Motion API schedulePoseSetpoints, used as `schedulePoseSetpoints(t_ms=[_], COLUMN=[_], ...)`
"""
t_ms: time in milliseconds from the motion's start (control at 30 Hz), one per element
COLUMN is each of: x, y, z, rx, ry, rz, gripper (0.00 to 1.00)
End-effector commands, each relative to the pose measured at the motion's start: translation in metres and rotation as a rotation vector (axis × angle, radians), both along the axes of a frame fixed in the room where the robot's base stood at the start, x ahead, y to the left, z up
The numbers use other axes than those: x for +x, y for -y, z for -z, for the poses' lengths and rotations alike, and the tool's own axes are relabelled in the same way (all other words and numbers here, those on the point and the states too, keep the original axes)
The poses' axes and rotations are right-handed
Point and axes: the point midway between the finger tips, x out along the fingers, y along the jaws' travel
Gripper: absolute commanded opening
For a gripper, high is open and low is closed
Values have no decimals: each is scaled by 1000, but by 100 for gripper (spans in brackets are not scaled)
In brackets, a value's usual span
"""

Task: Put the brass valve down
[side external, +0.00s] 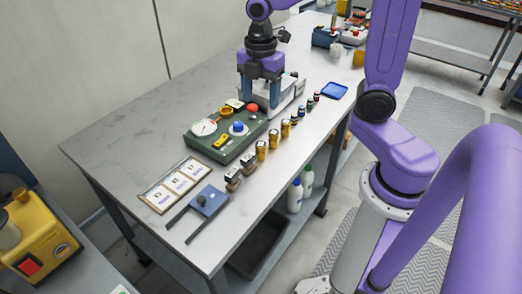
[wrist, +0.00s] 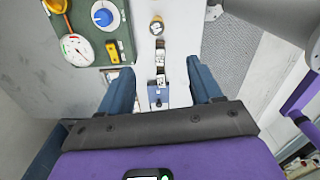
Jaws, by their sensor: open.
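Several small brass-coloured fittings stand in a row on the grey bench in front of the green panel. The near one (side external: 261,150) also shows in the wrist view (wrist: 157,27), upright on the bench. I cannot tell which fitting is the brass valve. My gripper (side external: 262,92) is above the bench at the far end of the panel, pointing down. In the wrist view its two blue fingers (wrist: 160,85) are spread wide with nothing held between them. The fingertips' height above the bench is unclear.
The green panel (side external: 209,146) carries a dial, a blue knob and a red knob. A white bin (side external: 291,93) is beside my gripper. Two black-and-white blocks (side external: 233,178), a blue plate (side external: 209,201) and a label board (side external: 174,182) lie nearer. A blue tray (side external: 334,91) is right.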

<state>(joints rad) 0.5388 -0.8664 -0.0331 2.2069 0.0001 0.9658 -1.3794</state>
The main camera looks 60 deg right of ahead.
Motion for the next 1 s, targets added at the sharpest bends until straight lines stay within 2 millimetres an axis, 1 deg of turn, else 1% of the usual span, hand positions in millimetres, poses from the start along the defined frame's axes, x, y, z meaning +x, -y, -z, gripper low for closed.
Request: schedulePoseSetpoints(t_ms=[33,100,167,267,367,600,800,1000], x=[5,9,11,11,10,10,10,10], y=[4,7,9,10,10,10,10,10], z=[0,0,1,8,24,69,101,119], rx=[0,0,-1,-2,-2,-2,-2,-2], ry=[-1,-2,-3,-6,-10,-10,-9,-5], rz=[-13,-33,-43,-50,-51,-48,-48,-48], gripper=[64,64,64,64,64,64,64,64])
